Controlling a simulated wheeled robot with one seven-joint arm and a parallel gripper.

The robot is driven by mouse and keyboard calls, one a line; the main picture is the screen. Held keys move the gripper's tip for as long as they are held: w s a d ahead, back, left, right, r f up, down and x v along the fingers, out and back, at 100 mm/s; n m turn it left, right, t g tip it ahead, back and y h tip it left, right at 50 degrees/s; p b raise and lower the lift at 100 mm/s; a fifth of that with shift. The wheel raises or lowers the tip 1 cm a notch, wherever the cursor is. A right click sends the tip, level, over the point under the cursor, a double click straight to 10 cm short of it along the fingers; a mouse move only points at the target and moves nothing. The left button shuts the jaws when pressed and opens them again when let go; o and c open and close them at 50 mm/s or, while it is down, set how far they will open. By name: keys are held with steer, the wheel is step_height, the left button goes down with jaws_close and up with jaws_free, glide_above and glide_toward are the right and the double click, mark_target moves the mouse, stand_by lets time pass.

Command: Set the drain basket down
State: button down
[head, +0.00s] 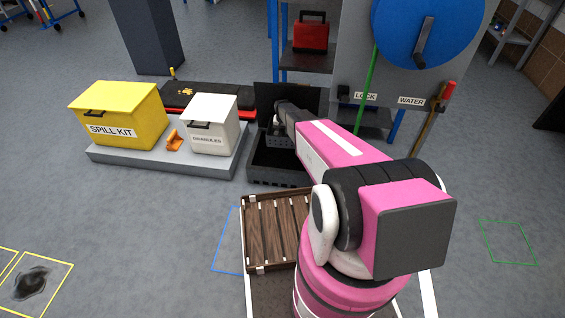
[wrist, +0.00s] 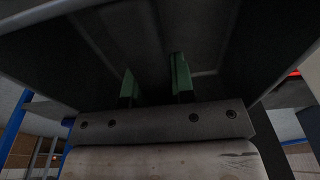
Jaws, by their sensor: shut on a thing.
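My gripper reaches away from me over an open black bin (head: 262,165), with the arm's end at the bin's back part. A small grey piece with dark holes (head: 279,142), which looks like the drain basket, shows just under the arm's end, inside or just above the bin. In the wrist view the green fingertips of my gripper (wrist: 154,80) are apart against dark grey surfaces. The gripper is shut on the basket, but the grip itself is dark and hard to make out. I cannot tell whether the basket touches the bin's floor.
A yellow spill kit box (head: 118,112) and a white granules box (head: 211,125) stand on a grey platform (head: 165,162) left of the bin. A wooden slatted crate (head: 270,232) is nearer me. A panel with a blue reel (head: 420,30) stands behind, right.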

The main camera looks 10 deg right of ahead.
glide_above(283, 161)
step_height(283, 161, down, 10)
steer(key=f, duration=0.9)
steer(key=shift+w+a+f, duration=0.1)
steer(key=shift+w+f, duration=0.1)
steer(key=shift+f, duration=0.1)
steer(key=shift+f, duration=0.2)
steer(key=c, duration=1)
jaws_free()
steer(key=shift+o, duration=0.2)
steer(key=shift+r, duration=0.1)
